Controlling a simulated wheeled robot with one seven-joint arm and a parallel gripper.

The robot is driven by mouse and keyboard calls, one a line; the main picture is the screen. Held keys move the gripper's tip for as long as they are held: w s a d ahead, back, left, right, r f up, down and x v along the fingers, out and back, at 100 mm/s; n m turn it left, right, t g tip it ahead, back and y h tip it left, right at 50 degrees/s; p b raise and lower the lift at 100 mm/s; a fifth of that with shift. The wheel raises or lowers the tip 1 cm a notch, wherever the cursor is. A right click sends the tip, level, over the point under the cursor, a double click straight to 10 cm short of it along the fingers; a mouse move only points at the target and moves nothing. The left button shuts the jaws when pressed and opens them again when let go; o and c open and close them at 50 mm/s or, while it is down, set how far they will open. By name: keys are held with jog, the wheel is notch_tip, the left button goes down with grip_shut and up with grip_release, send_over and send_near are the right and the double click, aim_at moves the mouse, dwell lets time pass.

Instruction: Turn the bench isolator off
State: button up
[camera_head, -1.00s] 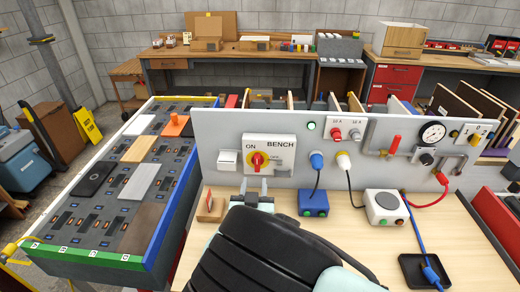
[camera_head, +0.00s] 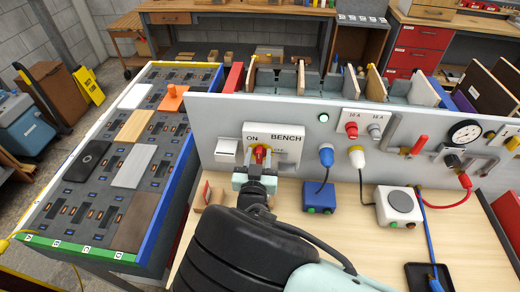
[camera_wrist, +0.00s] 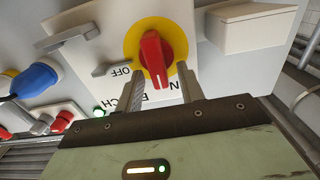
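The bench isolator (camera_head: 286,136) is a white box on the upright panel, marked ON and BENCH. Its red knob (camera_head: 260,153) sits on a yellow disc, and its handle stands about upright in the head view. In the wrist view the red knob (camera_wrist: 153,58) points toward the partly hidden ON mark, and the OFF mark (camera_wrist: 118,70) is to its left. My gripper (camera_head: 257,172) is right in front of the knob. In the wrist view my gripper (camera_wrist: 159,78) is open, one finger on each side of the knob's near end, with gaps visible; contact cannot be told.
A white switch box (camera_head: 226,151) sits left of the isolator. Blue and white plugs (camera_head: 326,156) with cables are to its right. A blue box (camera_head: 318,197) and a white box (camera_head: 399,206) stand on the bench. A wooden block (camera_head: 211,194) lies near my gripper.

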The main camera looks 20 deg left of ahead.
grip_shut()
